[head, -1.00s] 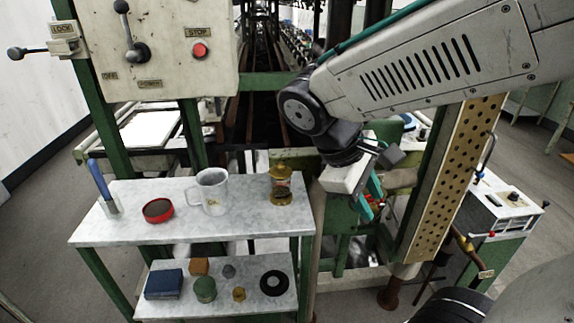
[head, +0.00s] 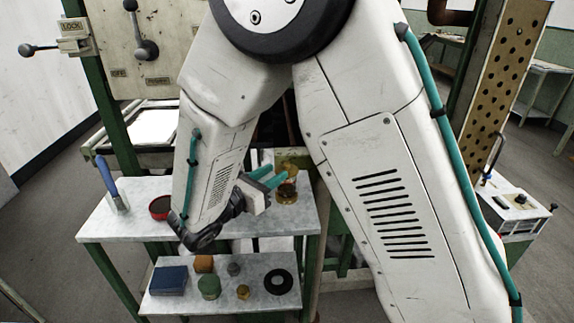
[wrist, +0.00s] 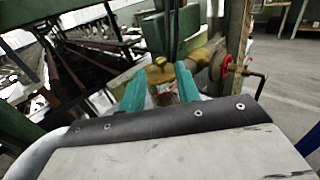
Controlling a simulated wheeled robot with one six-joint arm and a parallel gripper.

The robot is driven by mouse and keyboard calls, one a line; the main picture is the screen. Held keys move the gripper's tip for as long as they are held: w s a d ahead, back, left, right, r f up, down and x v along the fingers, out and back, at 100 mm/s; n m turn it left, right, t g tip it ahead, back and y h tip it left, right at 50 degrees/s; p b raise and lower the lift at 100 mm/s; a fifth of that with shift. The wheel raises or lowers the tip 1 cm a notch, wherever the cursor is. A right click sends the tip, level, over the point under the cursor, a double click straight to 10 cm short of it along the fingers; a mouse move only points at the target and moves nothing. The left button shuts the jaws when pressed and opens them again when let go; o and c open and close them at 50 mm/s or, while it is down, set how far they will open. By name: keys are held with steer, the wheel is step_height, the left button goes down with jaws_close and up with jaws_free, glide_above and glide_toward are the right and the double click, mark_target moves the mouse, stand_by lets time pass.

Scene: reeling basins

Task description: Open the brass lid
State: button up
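A small jar with an amber glass body and a brass lid (head: 289,167) stands upright at the right end of the grey upper shelf. The lid looks closed, with a small knob on top. My gripper (head: 279,175) reaches from the left, its teal fingers pointing at the jar. In the wrist view, the brass lid (wrist: 158,71) shows between and beyond the two spread fingers (wrist: 160,92). The fingers are apart and hold nothing that I can see. Whether they touch the jar cannot be told. The jar's lower part is hidden in the wrist view.
A red tin (head: 160,207) and a blue-handled tool (head: 107,178) stand left on the upper shelf (head: 135,222). My arm hides the shelf's middle. The lower shelf holds a blue box (head: 168,281), a green tin (head: 209,287), a black ring (head: 278,282) and several small pieces.

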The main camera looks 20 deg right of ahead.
mark_target(285, 166)
steer(key=x, duration=0.6)
jaws_close()
